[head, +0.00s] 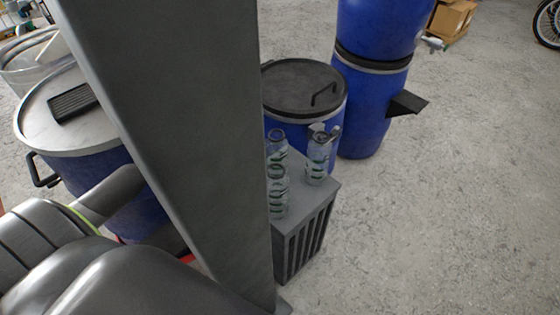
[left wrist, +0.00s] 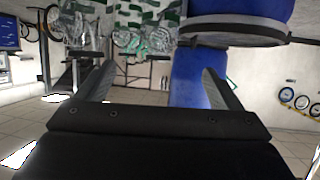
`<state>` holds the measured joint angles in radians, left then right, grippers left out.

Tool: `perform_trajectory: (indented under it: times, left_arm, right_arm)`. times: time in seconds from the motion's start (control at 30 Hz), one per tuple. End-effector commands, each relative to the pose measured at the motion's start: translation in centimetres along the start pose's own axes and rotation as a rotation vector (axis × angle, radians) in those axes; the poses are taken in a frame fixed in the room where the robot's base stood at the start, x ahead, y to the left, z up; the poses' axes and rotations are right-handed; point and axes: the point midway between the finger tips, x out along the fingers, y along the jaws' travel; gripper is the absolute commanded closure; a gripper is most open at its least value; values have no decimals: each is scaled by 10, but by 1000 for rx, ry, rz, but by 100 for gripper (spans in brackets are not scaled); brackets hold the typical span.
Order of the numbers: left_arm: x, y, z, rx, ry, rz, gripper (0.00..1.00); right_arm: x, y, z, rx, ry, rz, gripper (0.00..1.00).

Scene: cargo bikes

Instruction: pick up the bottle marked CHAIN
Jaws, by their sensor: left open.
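Several clear bottles with dark green markings stand on a grey slatted box in the head view. One bottle (head: 318,165) is at the right, and another bottle (head: 279,197) is at the front left with one more behind it. The lettering is too small to read, so I cannot tell which is marked CHAIN. In the left wrist view, clear shapes with green bands, seemingly bottles (left wrist: 95,30), show at the top, beyond the fingers. My left gripper (left wrist: 158,70) is open with nothing between its fingers. It is hidden in the head view. My right gripper is not in view.
The grey box (head: 304,240) stands beside a blue drum with a black lid (head: 302,88). Stacked blue drums (head: 372,100) stand behind it. Another blue drum with a grey lid (head: 62,130) is at the left. The floor to the right is clear.

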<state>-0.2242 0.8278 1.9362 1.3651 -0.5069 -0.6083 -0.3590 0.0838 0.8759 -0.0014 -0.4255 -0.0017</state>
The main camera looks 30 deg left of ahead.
Motion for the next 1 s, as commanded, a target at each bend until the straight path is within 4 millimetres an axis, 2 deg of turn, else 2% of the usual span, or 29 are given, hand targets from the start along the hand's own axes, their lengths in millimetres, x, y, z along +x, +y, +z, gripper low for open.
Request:
perform_trajectory:
  times: [0.27, 0.6, 0.7, 1.0]
  left_arm:
    - [37, 0, -2, -4, 6, -1, 13]
    - [99, 1, -2, -4, 3, 1, 13]
    - [112, 0, -1, -3, 2, 0, 13]
    - [133, 0, 0, -3, 1, 0, 13]
  right_arm:
    - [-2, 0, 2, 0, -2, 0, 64]
    - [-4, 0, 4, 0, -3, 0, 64]
    - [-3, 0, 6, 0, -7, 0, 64]
    - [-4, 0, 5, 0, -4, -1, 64]
